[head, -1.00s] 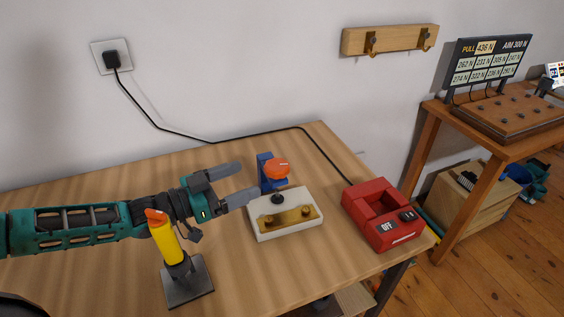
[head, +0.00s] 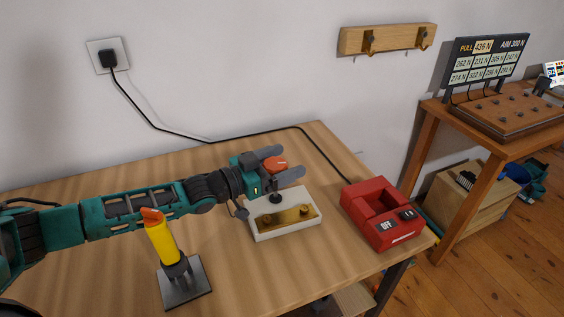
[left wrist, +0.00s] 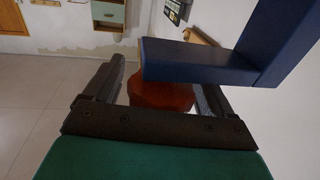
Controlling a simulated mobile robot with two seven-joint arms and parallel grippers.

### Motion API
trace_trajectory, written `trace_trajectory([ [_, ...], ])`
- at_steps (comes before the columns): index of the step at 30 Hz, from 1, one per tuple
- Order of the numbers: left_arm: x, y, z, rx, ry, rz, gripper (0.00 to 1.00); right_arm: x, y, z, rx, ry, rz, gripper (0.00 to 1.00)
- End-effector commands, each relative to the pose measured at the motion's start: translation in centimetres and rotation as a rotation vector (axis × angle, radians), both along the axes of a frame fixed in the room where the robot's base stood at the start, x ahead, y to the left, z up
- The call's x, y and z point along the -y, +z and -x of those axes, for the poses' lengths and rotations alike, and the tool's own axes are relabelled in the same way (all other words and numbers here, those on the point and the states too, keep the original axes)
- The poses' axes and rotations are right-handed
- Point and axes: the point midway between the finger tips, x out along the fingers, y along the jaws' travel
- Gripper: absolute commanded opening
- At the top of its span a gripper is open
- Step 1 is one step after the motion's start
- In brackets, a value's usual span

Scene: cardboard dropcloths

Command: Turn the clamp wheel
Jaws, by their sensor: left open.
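The orange-red clamp wheel (head: 275,163) sits on top of the blue clamp, above a white block (head: 285,225) with a brass plate (head: 285,217). My left gripper (head: 283,163) is open, with one finger on the far side of the wheel and one on the near side. In the left wrist view the wheel (left wrist: 162,95) lies between the two dark fingers. The blue clamp frame (left wrist: 205,62) partly covers it there. In the head view the gripper hides most of the blue clamp. I cannot tell whether the fingers touch the wheel. My right gripper is not in view.
A red device marked OFF (head: 383,214) stands right of the white block, with a black cable running to a wall socket (head: 108,57). A yellow-handled tool (head: 161,240) stands on a grey base below my left arm.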

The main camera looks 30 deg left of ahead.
Motion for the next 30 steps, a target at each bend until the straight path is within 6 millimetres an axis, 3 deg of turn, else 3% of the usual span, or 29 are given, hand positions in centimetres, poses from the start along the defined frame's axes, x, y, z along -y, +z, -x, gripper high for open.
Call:
trace_trajectory([
  [7, 0.03, 0.01, -0.05, 0.000, 0.000, 0.000, 0.84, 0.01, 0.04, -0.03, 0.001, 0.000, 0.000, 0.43],
  [23, 0.01, 0.03, -0.03, 0.001, 0.000, 0.001, 0.35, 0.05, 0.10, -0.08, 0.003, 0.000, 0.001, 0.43],
  [30, -0.03, 0.00, -0.07, 0.004, -0.013, -0.002, 0.33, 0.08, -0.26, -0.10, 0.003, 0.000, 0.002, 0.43],
])
